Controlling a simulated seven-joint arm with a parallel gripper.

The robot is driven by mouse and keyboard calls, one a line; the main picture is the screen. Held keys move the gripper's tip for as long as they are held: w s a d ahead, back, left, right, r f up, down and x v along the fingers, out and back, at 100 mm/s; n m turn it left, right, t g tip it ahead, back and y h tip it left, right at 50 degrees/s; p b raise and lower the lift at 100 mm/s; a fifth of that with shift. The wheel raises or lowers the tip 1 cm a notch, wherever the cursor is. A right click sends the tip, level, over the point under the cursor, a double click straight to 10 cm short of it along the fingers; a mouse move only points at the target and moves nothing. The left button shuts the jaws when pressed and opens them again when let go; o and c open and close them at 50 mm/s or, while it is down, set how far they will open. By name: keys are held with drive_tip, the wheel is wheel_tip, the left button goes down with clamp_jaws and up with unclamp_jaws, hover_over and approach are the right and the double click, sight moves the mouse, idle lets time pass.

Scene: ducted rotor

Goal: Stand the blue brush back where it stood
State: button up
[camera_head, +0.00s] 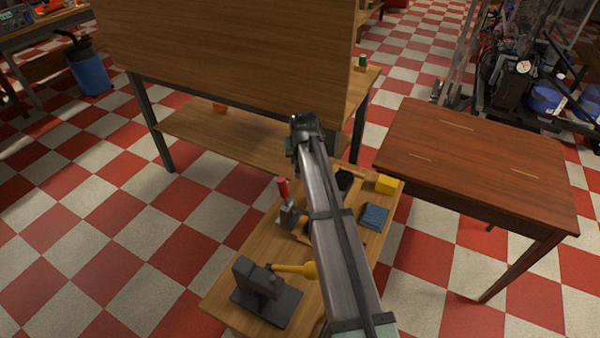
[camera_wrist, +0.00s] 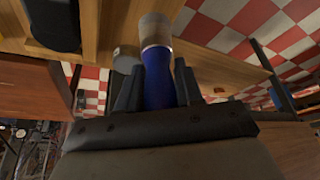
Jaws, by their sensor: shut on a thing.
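The blue brush (camera_wrist: 157,80) shows in the wrist view, with a blue handle, a pale metal band and a tan end pointing to the top of the picture. My gripper (camera_wrist: 160,92) is shut on its blue handle, one finger on each side. In the head view my arm reaches across the small wooden bench (camera_head: 222,292), and my gripper (camera_head: 303,135) is at its far end. The brush is hidden there. I cannot make out in these views the place where the brush stood.
On the bench are a dark vise-like block (camera_head: 262,290), a yellow-handled tool (camera_head: 300,270), a red-handled item (camera_head: 284,190), a blue pad (camera_head: 374,216) and a yellow block (camera_head: 387,184). A tall wooden panel (camera_head: 230,50) rises behind. A bare brown table (camera_head: 480,160) stands right.

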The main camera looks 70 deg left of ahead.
drive_tip(key=shift+f, duration=2.9)
drive_tip(key=shift+f, duration=0.1)
drive_tip(key=o, duration=1)
drive_tip(key=shift+o, duration=0.2)
drive_tip(key=w+v, duration=0.1)
drive_tip(key=v, duration=1.1)
drive_tip(key=shift+s, duration=0.45)
drive_tip(key=shift+w, duration=0.1)
